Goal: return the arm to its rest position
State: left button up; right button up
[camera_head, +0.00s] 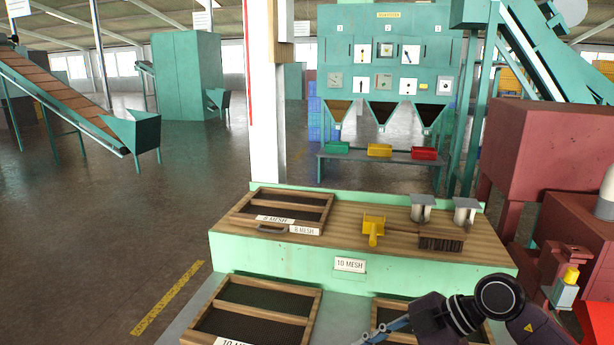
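My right arm (499,298) comes in from the lower right corner, with dark joints reaching left over the lower front shelf. Its gripper (378,334) has blue-grey fingers low in the picture, in front of a lower wooden sieve tray (374,317). The fingertips are small and partly cut by the bottom edge, so I cannot tell whether they are open or shut. I see nothing clearly held in it. My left arm and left gripper are not in view.
A green bench (285,255) with a wooden top carries a mesh tray (327,209), a yellow scoop (373,228), a brush (441,242) and two metal cylinders (422,208). A lower tray (262,284) lies at front left. Red machinery (536,150) stands right.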

jog(key=s+a+r+n+t+y, duration=0.1)
jog(key=a+r+y, duration=0.45)
jog(key=a, duration=0.35)
notch_tip(320, 180, up, 11)
jog(key=w+m+t+y, duration=0.2)
jog(key=m+t+y, duration=0.2)
jog(key=t, duration=0.4)
jog(key=w+d+f+m+t+h, duration=0.2)
jog(key=w+d+m+t+h, duration=0.1)
jog(key=d+m+t+h, duration=0.7)
jog(key=s+d+f+m+g+h, duration=0.3)
jog(key=d+f+m+g+h, duration=0.35)
jog(key=f, duration=0.75)
jog(key=s+d+f+g+h, duration=0.1)
jog(key=s+f+g, duration=0.5)
jog(key=s+f, duration=0.55)
jog(key=s+f+g+h, duration=0.1)
jog(key=s+f+g, duration=0.4)
jog(key=s+f, duration=0.7)
jog(key=s+f+g, duration=0.1)
jog(key=s+f, duration=0.1)
jog(key=f, duration=0.9)
jog(key=s+f+g, duration=0.1)
jog(key=s+f, duration=0.1)
jog(key=f, duration=0.9)
jog(key=s+d+f, duration=0.3)
jog(key=s+f, duration=1.4)
jog(key=shift+s+f+n+g, duration=0.25)
jog(key=shift+n+g, duration=0.1)
jog(key=shift+n, duration=0.1)
